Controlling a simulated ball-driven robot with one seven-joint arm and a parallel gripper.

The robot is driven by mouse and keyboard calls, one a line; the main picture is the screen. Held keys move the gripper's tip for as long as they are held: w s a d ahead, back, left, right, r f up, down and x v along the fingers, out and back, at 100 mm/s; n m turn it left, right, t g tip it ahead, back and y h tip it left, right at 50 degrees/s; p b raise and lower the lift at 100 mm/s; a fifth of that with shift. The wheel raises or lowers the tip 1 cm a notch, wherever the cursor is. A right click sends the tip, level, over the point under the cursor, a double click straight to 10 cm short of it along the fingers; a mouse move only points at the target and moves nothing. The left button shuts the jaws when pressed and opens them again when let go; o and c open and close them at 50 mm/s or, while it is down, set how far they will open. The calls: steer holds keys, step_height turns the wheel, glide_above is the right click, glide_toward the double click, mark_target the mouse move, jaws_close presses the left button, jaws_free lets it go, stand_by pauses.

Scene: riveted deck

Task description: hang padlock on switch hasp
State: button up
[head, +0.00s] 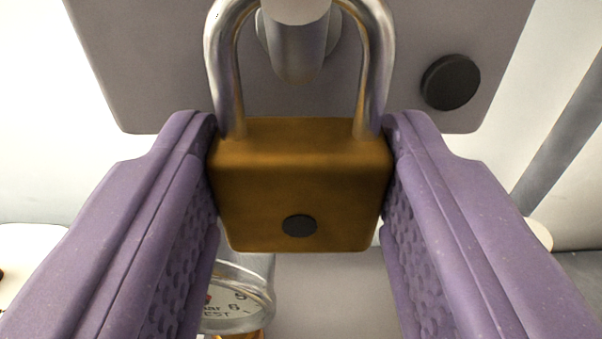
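The padlock (300,185) has a brass-coloured body with a dark round spot and a shiny steel shackle (222,60). It is upright in the middle of the head view. My gripper (300,140) has purple padded fingers, shut on the two sides of the padlock body. A pale, round-ended peg (296,45), seemingly the switch hasp, stands out from a grey plate (150,60). It shows between the shackle legs, near the top of the arch. The arch top is cut off by the frame and the peg, so I cannot tell whether the shackle is around the peg.
A black round knob (451,82) is on the plate, right of the shackle. A grey bar (560,130) slants at the right. Pale wall shows on both sides.

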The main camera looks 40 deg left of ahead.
steer(key=o, duration=0.5)
